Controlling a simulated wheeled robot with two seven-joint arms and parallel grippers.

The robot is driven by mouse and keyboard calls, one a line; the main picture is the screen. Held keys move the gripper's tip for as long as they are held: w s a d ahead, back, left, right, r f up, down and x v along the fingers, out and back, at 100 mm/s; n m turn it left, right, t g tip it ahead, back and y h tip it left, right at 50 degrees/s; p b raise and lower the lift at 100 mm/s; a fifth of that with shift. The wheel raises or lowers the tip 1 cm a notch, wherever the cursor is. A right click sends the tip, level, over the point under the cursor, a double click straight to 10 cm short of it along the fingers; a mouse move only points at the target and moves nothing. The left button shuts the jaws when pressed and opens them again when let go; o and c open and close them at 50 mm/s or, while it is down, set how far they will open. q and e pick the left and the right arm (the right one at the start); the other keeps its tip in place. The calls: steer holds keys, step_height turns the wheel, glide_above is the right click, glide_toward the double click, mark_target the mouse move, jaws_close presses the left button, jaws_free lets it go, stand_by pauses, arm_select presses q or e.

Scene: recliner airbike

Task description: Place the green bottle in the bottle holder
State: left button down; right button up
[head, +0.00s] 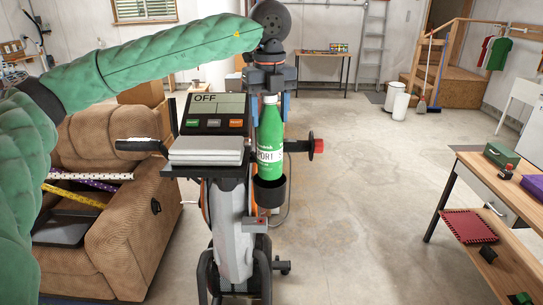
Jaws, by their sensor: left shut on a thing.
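The green bottle (270,140) has a white label and a light cap and stands upright in the middle of the head view. Its lower end is at the black cup-shaped bottle holder (269,192) on the airbike. The bottle's base is hidden by the holder's rim, and I cannot tell how deep it sits. My left gripper (270,82) comes down from above on the green-sleeved arm and is shut on the upper part of the bottle, around its cap. My right gripper is not in view.
The airbike's console (214,114) reads OFF, left of the bottle, with a pale stack (207,150) on a tray below it. A brown recliner (110,165) stands at left. A wooden workbench (485,185) is at right. Open floor lies between bike and bench.

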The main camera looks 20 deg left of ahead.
mark_target(270, 142)
arm_select(q)
steer(key=f, duration=0.1)
steer(key=f+p, duration=0.1)
steer(key=f, duration=0.2)
steer(key=shift+w+f+p, duration=0.1)
steer(key=shift+w+p, duration=0.15)
steer(key=shift+p, duration=0.05)
steer(key=shift+s+f, duration=0.15)
steer(key=shift+f, duration=0.05)
step_height(270, 142, down, 3)
steer(key=shift+s+r+p, duration=0.1)
steer(key=shift+r+p, duration=0.1)
steer(key=shift+p, duration=0.75)
steer(key=shift+f, duration=0.35)
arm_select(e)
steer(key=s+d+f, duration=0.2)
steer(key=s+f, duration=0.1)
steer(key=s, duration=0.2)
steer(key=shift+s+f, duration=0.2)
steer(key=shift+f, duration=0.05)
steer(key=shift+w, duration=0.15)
arm_select(q)
steer(key=shift+c, duration=2.4)
jaws_free()
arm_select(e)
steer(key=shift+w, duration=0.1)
